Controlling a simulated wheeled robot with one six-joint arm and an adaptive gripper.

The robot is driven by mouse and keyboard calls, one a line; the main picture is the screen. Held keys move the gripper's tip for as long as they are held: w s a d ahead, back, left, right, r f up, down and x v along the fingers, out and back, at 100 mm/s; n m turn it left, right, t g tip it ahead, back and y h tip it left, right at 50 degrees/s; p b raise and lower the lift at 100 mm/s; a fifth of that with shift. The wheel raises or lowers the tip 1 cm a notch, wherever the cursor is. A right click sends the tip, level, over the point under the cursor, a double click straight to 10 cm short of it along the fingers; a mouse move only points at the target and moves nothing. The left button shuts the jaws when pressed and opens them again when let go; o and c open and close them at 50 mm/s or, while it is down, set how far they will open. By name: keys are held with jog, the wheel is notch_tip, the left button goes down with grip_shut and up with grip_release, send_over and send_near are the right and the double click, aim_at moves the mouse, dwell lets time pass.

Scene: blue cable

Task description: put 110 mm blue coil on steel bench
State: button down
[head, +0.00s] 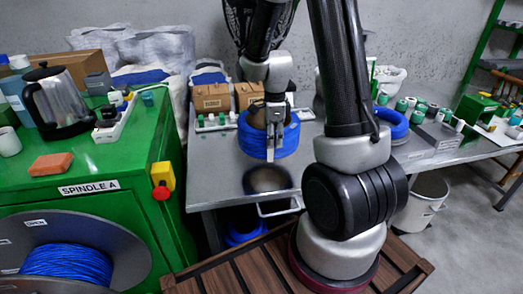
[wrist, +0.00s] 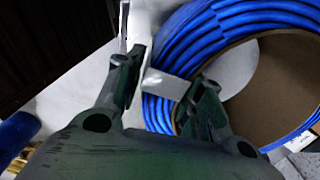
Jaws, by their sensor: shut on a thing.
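My gripper (head: 270,142) is shut on the blue coil (head: 289,140), with one finger showing in front of the coil's near side. The coil is a thick ring of blue cable and appears to be held above the steel bench (head: 220,170), near its front. In the wrist view my gripper (wrist: 165,80) has its fingers at the wall of the blue coil (wrist: 190,35), with a pale band between them. The coil's open brown middle shows to the right there. Any gap under the coil is hard to judge.
Another blue coil (head: 393,122) lies further right. Cardboard boxes (head: 212,98) and small spools line the back. The green spindle cabinet (head: 100,200) stands left.

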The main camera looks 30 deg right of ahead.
aim_at(272, 159)
notch_tip(272, 159, down, 10)
jog(key=shift+r, duration=0.25)
jog(key=c, duration=0.9)
grip_release()
jog(key=shift+r, duration=0.1)
notch_tip(272, 159, up, 11)
jog(key=shift+r, duration=0.2)
jog(key=s+a+r+n+t, duration=0.1)
jog(key=s+r+n, duration=0.5)
jog(key=r+n, duration=0.1)
jog(key=s+a+r+n+t, duration=0.1)
jog(key=s+r+n, duration=0.6)
jog(key=s+a+r+n+t, duration=0.1)
jog(key=s+r+n+t, duration=0.1)
jog(key=s+r+n, duration=0.5)
jog(key=shift+s+n, duration=0.2)
jog(key=shift+n, duration=0.4)
